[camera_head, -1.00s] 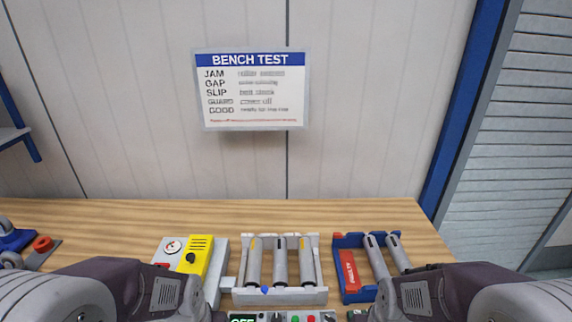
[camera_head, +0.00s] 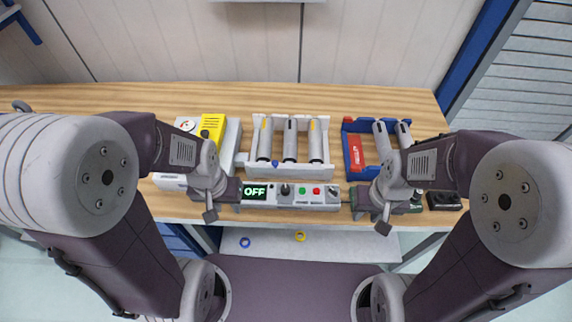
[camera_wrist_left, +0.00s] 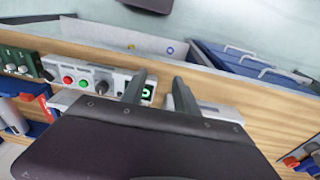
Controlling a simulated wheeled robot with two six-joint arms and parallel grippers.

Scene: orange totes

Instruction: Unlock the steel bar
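A pale roller stand (camera_head: 290,172) holds three grey rollers (camera_head: 290,140) on the bench. A light bar runs along its front with a blue knob (camera_head: 275,163); I cannot tell for certain whether this is the steel bar or whether it is locked. My left gripper (camera_head: 210,215) is at the bench's front edge, left of the control box. In the left wrist view its two fingers (camera_wrist_left: 160,90) are apart with nothing between them. My right gripper (camera_head: 380,218) is at the front edge, right of the control box; its fingers are not clear.
The control box (camera_head: 310,195) has a green OFF display and coloured buttons. A yellow-and-white gauge unit (camera_head: 212,126) stands left, a blue tray (camera_head: 349,124) with a red block and rollers right. Blue and yellow rings (camera_head: 300,237) lie on a lower shelf. A dark block (camera_head: 444,200) is at right.

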